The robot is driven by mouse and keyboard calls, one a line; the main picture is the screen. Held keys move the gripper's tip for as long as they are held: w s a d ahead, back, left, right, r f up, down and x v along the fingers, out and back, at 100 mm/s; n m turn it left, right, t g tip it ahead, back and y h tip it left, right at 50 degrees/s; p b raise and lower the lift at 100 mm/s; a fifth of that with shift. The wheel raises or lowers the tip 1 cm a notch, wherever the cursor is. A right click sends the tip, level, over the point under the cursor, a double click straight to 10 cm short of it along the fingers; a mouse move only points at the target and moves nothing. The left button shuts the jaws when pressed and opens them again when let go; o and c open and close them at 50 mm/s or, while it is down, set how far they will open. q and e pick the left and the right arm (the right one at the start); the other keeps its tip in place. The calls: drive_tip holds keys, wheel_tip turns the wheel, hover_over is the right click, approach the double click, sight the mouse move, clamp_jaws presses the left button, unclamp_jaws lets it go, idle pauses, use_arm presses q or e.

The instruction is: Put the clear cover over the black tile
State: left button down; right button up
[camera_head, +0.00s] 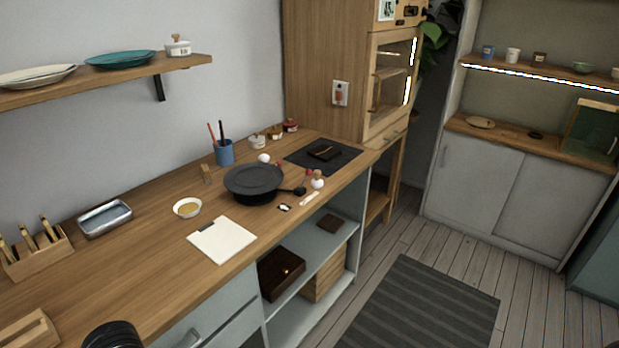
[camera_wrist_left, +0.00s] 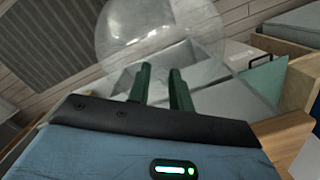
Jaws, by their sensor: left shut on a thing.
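The clear cover (camera_wrist_left: 160,30) is a see-through dome at the top of the left wrist view. My left gripper (camera_wrist_left: 160,72) has two dark green fingers, and it is shut on the cover; the exact grip point is hard to make out through the clear material. In the head view a small black tile (camera_head: 323,151) with a thin gold seam lies on a dark square mat (camera_head: 345,161) at the far end of the wooden counter. Neither the cover nor my left gripper can be made out in the head view. My right gripper is in neither view.
A black pan (camera_head: 253,179) sits on the counter before the mat, with small jars (camera_head: 275,132) behind and a white egg-like item (camera_head: 317,182) near the front edge. A white board (camera_head: 221,240) and a bowl (camera_head: 187,208) lie nearer. A tall wooden cabinet (camera_head: 330,60) borders the far end.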

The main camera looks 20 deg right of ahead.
use_arm(q)
drive_tip(key=shift+n, duration=0.3)
drive_tip(key=s+a+f, duration=0.5)
drive_tip(key=f, duration=0.1)
drive_tip(key=shift+s+a+f, duration=0.1)
drive_tip(key=shift+s+a, duration=0.25)
drive_tip(key=shift+a, duration=0.05)
drive_tip(key=shift+w+d, duration=0.1)
drive_tip(key=shift+d, duration=0.15)
